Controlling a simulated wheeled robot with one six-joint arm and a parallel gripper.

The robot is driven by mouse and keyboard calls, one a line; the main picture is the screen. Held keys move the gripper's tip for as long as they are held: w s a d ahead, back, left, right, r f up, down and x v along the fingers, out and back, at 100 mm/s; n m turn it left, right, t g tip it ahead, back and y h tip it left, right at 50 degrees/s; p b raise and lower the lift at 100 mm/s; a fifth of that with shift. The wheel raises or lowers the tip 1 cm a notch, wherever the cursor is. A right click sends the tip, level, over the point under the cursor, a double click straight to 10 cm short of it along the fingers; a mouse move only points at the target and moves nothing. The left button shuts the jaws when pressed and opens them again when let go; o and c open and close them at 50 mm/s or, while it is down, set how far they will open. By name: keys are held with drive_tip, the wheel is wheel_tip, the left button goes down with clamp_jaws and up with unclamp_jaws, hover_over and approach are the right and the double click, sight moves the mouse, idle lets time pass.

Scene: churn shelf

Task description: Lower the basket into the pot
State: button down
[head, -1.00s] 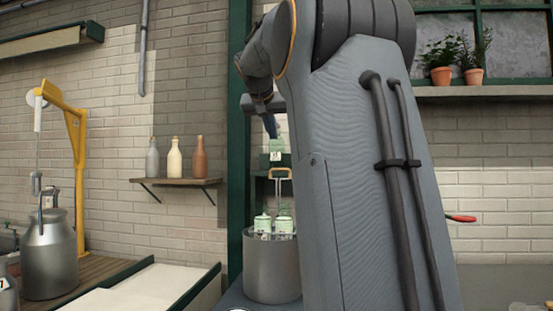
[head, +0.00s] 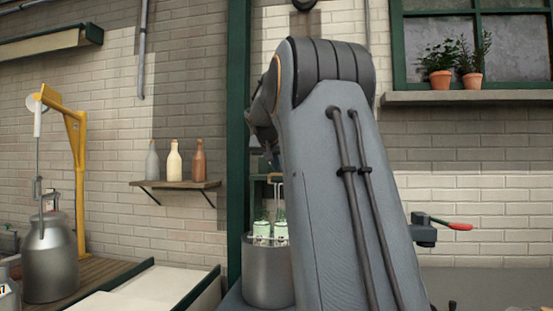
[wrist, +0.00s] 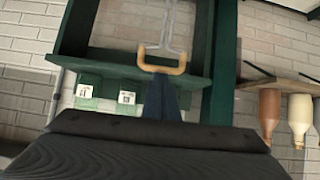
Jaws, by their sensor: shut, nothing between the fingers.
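The basket (head: 277,208) is a wire frame with a tan handle and pale green jars. It stands upright in the grey metal pot (head: 267,275), with the jar tops showing above the rim; its lower part is hidden in the pot. My gripper (wrist: 164,82) is shut and empty, with its dark blue fingertips right at the tan handle (wrist: 161,60) in the wrist view. I cannot tell whether they touch it. In the head view my arm hides much of the gripper and the pot's right side.
A green post stands left of the pot. A green shelf unit (wrist: 130,62) with labelled jars is behind. A wall shelf (head: 176,185) holds 3 bottles. A yellow hoist (head: 72,130) and a milk churn (head: 50,262) are at left. A red-handled fixture (head: 428,228) is at right.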

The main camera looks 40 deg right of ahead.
idle(0.3)
wheel_tip(320, 180, down, 13)
drive_tip(key=b, duration=1.1)
drive_tip(key=shift+r+b, duration=0.15)
drive_tip(key=shift+b, duration=0.2)
drive_tip(key=shift+r, duration=0.1)
drive_tip(key=shift+r+p, duration=0.3)
drive_tip(key=r, duration=0.1)
drive_tip(key=r+p, duration=0.1)
drive_tip(key=a+r+p, duration=0.1)
drive_tip(key=r, duration=0.1)
drive_tip(key=shift+s, duration=0.3)
drive_tip(key=b, duration=0.1)
approach(276, 188)
drive_tip(key=shift+d+f, duration=0.1)
drive_tip(key=shift+f, duration=0.25)
drive_tip(key=shift+s, duration=0.15)
